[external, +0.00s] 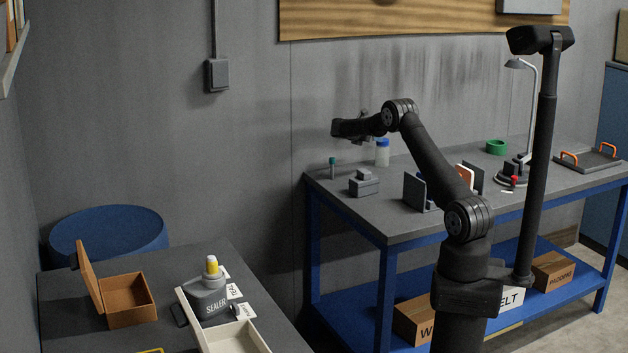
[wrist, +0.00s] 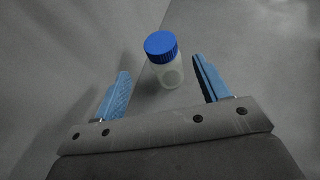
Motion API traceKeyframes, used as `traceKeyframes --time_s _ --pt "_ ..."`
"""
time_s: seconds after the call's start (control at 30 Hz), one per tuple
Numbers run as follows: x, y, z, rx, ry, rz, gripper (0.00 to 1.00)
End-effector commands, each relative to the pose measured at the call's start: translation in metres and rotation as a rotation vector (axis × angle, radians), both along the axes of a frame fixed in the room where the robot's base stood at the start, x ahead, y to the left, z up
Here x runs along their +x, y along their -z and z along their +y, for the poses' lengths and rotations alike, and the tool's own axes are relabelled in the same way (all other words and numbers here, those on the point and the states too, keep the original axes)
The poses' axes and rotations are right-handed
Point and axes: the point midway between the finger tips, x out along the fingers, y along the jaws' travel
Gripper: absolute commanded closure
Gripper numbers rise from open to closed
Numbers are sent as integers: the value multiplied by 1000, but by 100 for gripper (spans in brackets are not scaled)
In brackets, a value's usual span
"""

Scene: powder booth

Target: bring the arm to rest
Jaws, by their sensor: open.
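My gripper (wrist: 162,98) is open, its two blue fingers apart in the wrist view with nothing held between them. In the external view my gripper (external: 345,128) hangs over the back left part of the grey workbench (external: 400,222). A clear jar with a blue lid (wrist: 162,62) stands upright beyond the fingertips in the wrist view. The jar also shows on the workbench in the external view (external: 382,154), just behind my arm. How far the fingertips are from the jar is hard to tell.
A green-capped vial (external: 332,168) and a small grey block (external: 364,184) stand at the bench's left end. A dark rack (external: 415,190), a green ring (external: 496,147) and an orange-handled tray (external: 590,160) are further right. A lower table holds an open box (external: 128,300) and a sealer bottle (external: 210,292).

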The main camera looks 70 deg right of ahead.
Motion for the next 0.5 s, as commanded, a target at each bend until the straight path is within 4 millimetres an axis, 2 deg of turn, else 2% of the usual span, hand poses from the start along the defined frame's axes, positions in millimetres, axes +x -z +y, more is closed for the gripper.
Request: traceKeyframes --time_s 0.17,0.5 --pt "5 -6 13 0 1 1 32" --pt "5 -6 14 0 1 0 32"
